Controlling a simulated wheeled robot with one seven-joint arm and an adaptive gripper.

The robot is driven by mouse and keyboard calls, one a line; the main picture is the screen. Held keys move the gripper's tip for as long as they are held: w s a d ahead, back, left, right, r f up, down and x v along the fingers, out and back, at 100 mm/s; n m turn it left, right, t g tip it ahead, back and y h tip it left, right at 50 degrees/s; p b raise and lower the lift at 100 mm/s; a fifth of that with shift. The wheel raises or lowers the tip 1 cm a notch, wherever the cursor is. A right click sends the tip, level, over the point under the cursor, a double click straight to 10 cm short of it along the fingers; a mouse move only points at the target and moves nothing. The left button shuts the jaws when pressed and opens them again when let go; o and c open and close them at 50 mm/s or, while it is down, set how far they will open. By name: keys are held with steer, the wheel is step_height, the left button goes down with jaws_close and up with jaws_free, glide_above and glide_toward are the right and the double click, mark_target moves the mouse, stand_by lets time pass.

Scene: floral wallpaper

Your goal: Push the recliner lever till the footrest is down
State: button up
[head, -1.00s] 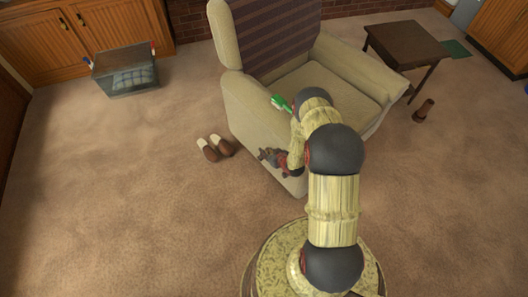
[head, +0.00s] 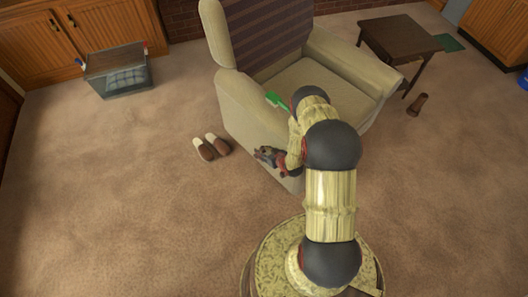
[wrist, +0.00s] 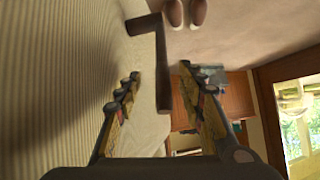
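The beige recliner (head: 243,106) stands at the upper middle of the head view, with a dark striped backrest. Its footrest cannot be made out; my arm covers part of the chair's front. In the wrist view, the dark brown lever (wrist: 162,70) sticks out beside the recliner's pale side panel (wrist: 130,60). My gripper (wrist: 158,82) is open, with the lever's long bar between its two fingers; contact cannot be told. In the head view my gripper (head: 268,156) is low beside the recliner's near side, and the lever is not distinguishable there.
A green object (head: 276,100) lies at the recliner's armrest. Brown slippers (head: 211,146) lie on the carpet left of my gripper. A glass tank (head: 119,73) stands by the cabinets. A dark side table (head: 398,36) is right of the chair. The left carpet is clear.

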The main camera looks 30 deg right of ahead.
steer(key=shift+w+r, duration=0.1)
steer(key=a+v, duration=0.1)
steer(key=v, duration=1.1)
steer(key=shift+d, duration=0.4)
